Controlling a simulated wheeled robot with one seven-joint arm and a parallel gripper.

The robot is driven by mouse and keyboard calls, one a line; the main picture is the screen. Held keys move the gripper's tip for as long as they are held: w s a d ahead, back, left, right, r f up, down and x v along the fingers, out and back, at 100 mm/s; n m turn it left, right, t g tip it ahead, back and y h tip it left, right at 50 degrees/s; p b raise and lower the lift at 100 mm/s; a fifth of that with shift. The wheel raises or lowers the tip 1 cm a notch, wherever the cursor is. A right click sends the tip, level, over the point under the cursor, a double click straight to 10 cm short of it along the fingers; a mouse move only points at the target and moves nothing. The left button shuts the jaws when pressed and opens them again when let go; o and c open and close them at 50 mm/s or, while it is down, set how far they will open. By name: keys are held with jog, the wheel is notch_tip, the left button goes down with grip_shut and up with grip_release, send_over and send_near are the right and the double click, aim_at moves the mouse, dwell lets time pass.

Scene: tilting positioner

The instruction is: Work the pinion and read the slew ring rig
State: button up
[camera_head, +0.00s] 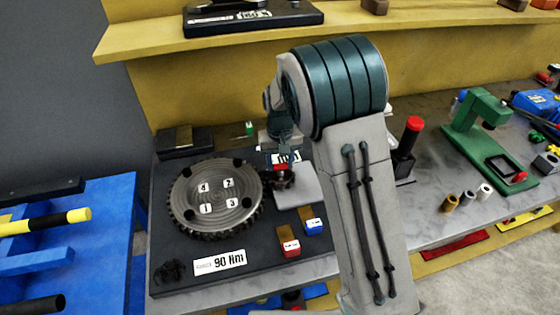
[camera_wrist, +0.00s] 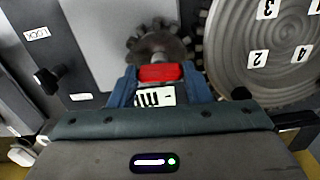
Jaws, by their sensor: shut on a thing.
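The slew ring (camera_head: 228,172) is a grey toothed disc with white tags numbered 1 to 4 and several dark bolts; part of it shows in the wrist view (camera_wrist: 232,62). The small toothed pinion (camera_head: 282,184) sits at its right edge and also shows in the wrist view (camera_wrist: 150,44). My gripper (camera_wrist: 160,76) is shut on a red piece (camera_wrist: 160,72) over the pinion. A white tag with black bars lies between the fingers. In the head view my arm partly hides the pinion. A plate on the rig base (camera_head: 170,274) reads "90 Nm".
A lever with a red top (camera_head: 408,140) is right of my arm. A green press-like stand (camera_head: 478,115) is farther right.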

aim_at(280, 164)
jog(key=m, duration=0.3)
jog(key=shift+m+b, duration=0.35)
jog(key=shift+m, duration=0.05)
jog(key=o, duration=1)
jog(key=shift+r, duration=0.1)
notch_tip(280, 164, up, 14)
jog(key=shift+f+b, duration=0.15)
jog(key=shift+b, duration=0.75)
